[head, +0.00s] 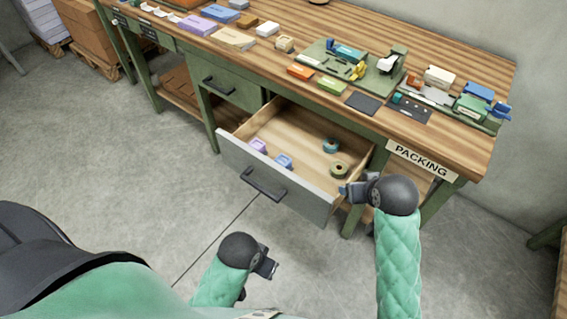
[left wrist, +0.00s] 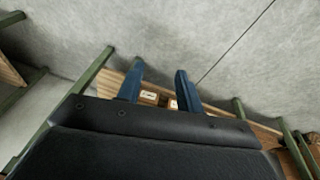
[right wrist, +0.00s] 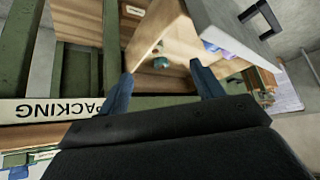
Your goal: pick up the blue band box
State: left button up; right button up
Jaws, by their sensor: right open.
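A small blue box (head: 284,161) lies in the open drawer (head: 232,152), close to its front panel. A similar purple box (head: 258,146) sits just left of it. My right gripper (head: 345,191) is open and empty at the drawer's right front corner, apart from the blue box. In the right wrist view its two fingers (right wrist: 160,72) are spread, with the drawer beyond them. My left gripper (head: 270,267) is low in front of the drawer. Its fingers (left wrist: 160,70) are apart and empty in the left wrist view.
The drawer also holds a teal tape roll (head: 330,145) and a tan roll (head: 339,169). The crowded workbench (head: 290,52) stands above, with a PACKING label (head: 417,160) on its front edge. The drawer's grey front with its handle (head: 263,185) sticks out. The floor before it is clear.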

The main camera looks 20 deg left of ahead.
jog(key=w+a+r+n+y, duration=0.1)
jog(key=w+a+r+n, duration=0.15)
jog(key=w+a, duration=0.5)
jog(key=n+g+h+p, duration=0.3)
jog(key=n+g+h, duration=0.1)
jog(key=n+g, duration=0.25)
send_over(283, 160)
notch_tip(283, 160, down, 11)
jog(key=shift+f, duration=0.2)
jog(key=shift+f+p, duration=0.3)
jog(key=shift+f, duration=1.05)
notch_tip(283, 160, down, 5)
jog(key=shift+w+f+p, duration=0.1)
jog(key=shift+p, duration=0.8)
pick_arm(q)
notch_tip(283, 160, down, 21)
jog(key=a+y, duration=0.1)
jog(key=a, duration=0.1)
jog(key=shift+s+a+r+g, duration=0.15)
jog(key=shift+s+a+g, duration=0.1)
jog(key=shift+g, duration=0.15)
pick_arm(e)
jog(key=c, duration=1.1)
